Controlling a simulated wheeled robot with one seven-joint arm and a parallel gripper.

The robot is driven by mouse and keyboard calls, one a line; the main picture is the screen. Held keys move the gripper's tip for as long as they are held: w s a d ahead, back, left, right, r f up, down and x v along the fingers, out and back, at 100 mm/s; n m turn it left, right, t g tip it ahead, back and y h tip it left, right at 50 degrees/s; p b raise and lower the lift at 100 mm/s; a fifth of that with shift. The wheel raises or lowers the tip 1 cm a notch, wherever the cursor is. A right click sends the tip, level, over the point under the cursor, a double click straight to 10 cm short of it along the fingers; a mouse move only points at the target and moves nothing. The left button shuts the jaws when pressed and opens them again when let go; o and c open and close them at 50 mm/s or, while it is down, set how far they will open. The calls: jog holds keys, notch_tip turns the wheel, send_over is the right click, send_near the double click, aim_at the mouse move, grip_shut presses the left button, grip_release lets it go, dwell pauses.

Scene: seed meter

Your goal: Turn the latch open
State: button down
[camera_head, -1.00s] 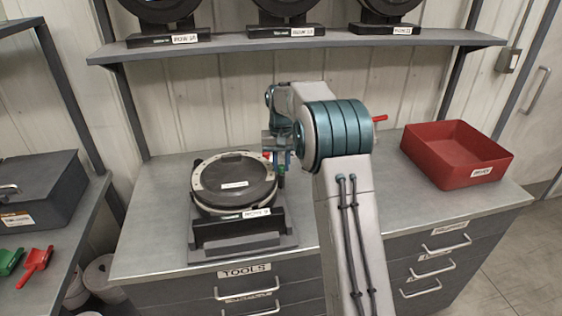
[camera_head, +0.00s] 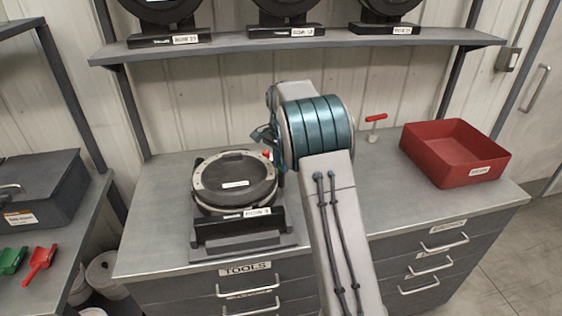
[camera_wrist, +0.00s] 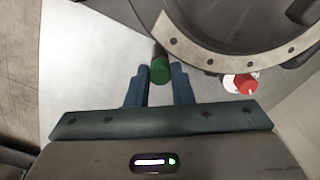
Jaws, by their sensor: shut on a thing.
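The seed meter (camera_head: 235,182) is a round dark-lidded unit with a pale riveted rim, sitting in a black stand on the bench. In the wrist view its rim (camera_wrist: 205,40) curves across the upper right. A green knob (camera_wrist: 160,70), seemingly the latch's handle, sticks out beside the rim. My gripper (camera_wrist: 160,78) is shut on this green knob, one finger on each side. A red knob on a white base (camera_wrist: 245,84) sits at the rim to the right. In the head view my gripper (camera_head: 268,143) is at the meter's right side, partly hidden by my arm.
A red bin (camera_head: 455,152) stands at the bench's right. A red T-handled tool (camera_head: 375,127) stands behind my arm. A shelf (camera_head: 300,42) with several meters hangs above. A grey case (camera_head: 42,185) and scoops lie on the left bench.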

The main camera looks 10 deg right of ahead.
jog(key=shift+m, duration=0.5)
jog(key=c, duration=1.3)
grip_release()
jog(key=shift+o, duration=0.2)
notch_tip(320, 180, up, 14)
jog(key=shift+b, duration=0.3)
